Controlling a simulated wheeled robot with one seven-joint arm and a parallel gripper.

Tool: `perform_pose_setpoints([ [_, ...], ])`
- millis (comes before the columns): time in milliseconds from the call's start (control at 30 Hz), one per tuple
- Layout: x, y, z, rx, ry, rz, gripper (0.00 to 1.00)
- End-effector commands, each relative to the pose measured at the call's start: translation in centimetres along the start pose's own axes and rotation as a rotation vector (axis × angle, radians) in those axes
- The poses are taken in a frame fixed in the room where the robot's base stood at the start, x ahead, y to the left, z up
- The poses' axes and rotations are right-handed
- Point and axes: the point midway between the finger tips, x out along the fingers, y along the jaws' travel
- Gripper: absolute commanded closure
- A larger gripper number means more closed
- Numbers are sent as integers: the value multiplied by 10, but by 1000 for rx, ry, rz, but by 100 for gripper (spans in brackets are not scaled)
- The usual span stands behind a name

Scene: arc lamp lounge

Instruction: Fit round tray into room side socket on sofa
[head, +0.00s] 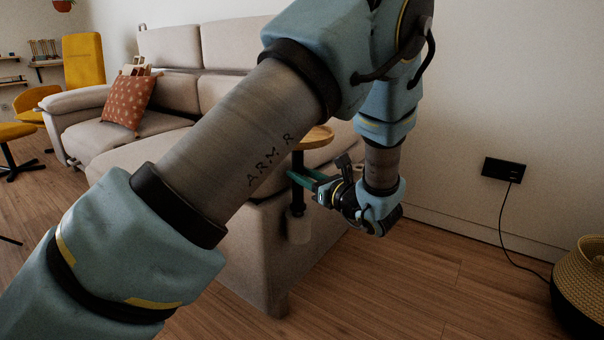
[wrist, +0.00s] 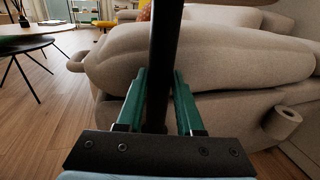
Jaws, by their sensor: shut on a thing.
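The round tray (head: 318,137) has a wooden top, partly hidden behind my arm, and a thin black stem (head: 298,165). My gripper (head: 299,179) is shut on the stem below the top. In the wrist view the dark stem (wrist: 163,45) stands upright between the green fingers (wrist: 160,85). A beige cylindrical socket (head: 298,229) on the sofa's near end lies under the stem's dark lower end; I cannot tell whether the stem is inside it. A socket with an open hole (wrist: 288,114) shows at the right in the wrist view, beside the gripper.
The beige sofa (head: 255,240) fills the middle, with a patterned cushion (head: 128,101) on it. Yellow chairs (head: 83,60) stand at the back left. A woven basket (head: 580,285) and a cabled wall outlet (head: 504,170) are at the right. The floor between is clear.

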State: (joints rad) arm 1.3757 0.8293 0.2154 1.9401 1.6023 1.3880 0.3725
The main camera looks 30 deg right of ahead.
Motion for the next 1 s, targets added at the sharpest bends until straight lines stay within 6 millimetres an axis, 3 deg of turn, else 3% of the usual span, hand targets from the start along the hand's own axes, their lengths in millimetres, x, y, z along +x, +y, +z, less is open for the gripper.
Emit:
perform_pose_setpoints([
  [833, 0, 0, -19, 0, -2, 0, 100],
  [867, 0, 0, -19, 0, -2, 0, 63],
  [1000, 0, 0, -19, 0, -1, 0, 47],
])
